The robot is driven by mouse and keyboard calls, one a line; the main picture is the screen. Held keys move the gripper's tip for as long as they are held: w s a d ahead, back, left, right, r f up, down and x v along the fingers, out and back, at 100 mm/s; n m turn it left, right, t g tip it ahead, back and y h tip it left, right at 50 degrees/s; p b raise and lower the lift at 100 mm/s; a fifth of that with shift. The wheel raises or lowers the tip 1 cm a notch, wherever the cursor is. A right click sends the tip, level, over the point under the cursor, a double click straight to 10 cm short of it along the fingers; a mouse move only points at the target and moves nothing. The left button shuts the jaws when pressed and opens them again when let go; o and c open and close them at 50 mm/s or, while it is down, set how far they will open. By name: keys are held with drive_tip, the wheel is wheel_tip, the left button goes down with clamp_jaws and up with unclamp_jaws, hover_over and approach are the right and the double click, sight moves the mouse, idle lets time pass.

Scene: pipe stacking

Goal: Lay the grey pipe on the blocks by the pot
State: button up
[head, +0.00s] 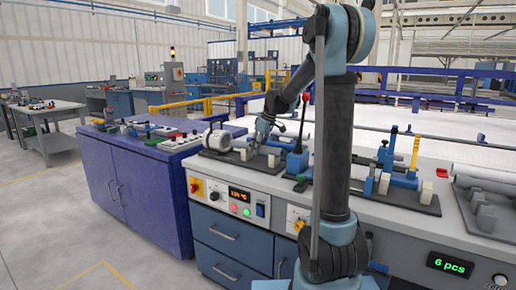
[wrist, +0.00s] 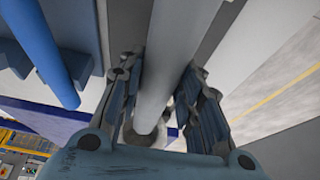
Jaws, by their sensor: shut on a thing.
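In the wrist view the grey pipe (wrist: 172,65) runs lengthwise between the two fingers of my gripper (wrist: 170,112), which is shut on it. One round pipe end shows low between the fingers. In the head view my gripper (head: 260,132) is low over the left end of the bench, above a dark mat. Small pale blocks (head: 245,154) stand on that mat, with another block (head: 272,160) to the right. A pale ringed cylinder, which looks like the pot (head: 216,139), is left of my gripper. I cannot make out the pipe clearly in the head view, nor whether it touches the blocks.
Further right is a blue and yellow fixture (head: 400,165) on a dark mat. Pale pipes (head: 487,178) lie at the right end. A purple cabinet (head: 135,185) with small parts on top adjoins the bench.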

drive_tip(key=o, duration=1.2)
